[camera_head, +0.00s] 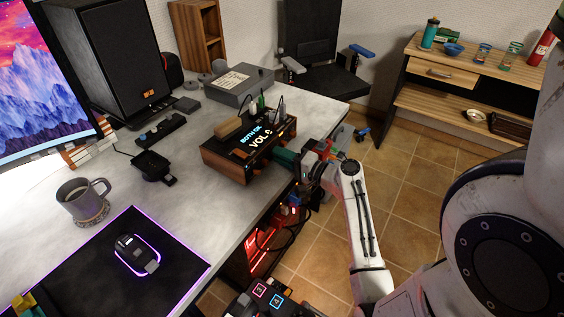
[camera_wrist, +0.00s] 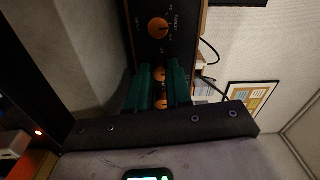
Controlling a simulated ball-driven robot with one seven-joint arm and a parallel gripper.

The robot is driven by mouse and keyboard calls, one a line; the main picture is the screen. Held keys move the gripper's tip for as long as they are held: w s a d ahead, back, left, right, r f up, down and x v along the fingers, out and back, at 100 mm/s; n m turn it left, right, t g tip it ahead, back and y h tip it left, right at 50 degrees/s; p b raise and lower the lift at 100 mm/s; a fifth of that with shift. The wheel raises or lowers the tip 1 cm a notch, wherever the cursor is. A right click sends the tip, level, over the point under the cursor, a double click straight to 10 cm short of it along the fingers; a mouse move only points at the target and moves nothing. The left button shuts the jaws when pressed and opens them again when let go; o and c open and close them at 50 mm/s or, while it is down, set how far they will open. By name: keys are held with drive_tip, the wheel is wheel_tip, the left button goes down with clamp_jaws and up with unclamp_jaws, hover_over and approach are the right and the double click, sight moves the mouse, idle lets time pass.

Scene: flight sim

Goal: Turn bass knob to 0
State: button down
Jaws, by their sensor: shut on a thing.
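The amplifier (camera_head: 225,160) is a dark box with wooden sides near the desk's right edge. Its lit top display (camera_head: 258,142) shows "VOL" with a character I cannot read surely. In the wrist view its dark front panel (camera_wrist: 140,45) carries an orange knob (camera_wrist: 158,27) with small lettering around it. My gripper (camera_head: 287,157) reaches the amplifier's front from the right. Its green fingers, also seen in the wrist view (camera_wrist: 160,78), are shut around a smaller orange knob (camera_wrist: 160,73). I cannot read this knob's label or setting. Another orange round part (camera_wrist: 161,103) shows between the fingers.
Pens and a wooden item (camera_head: 228,128) stand on the amplifier. A grey box (camera_head: 238,84), black speaker (camera_head: 110,55), mug (camera_head: 80,198) and mouse (camera_head: 135,252) are on the desk (camera_head: 190,225). A red-lit computer (camera_head: 262,250) stands below the desk edge, near my arm.

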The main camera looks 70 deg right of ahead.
drive_tip(key=shift+f+n+b, duration=0.1)
drive_tip(key=shift+n+b, duration=0.25)
drive_tip(key=shift+n, duration=0.15)
drive_tip(key=c, duration=1)
unclamp_jaws()
drive_tip(key=shift+c, duration=0.2)
drive_tip(key=v, duration=1)
drive_tip(key=shift+s+b, duration=0.35)
drive_tip(key=shift+s, duration=0.05)
drive_tip(key=shift+a, duration=0.1)
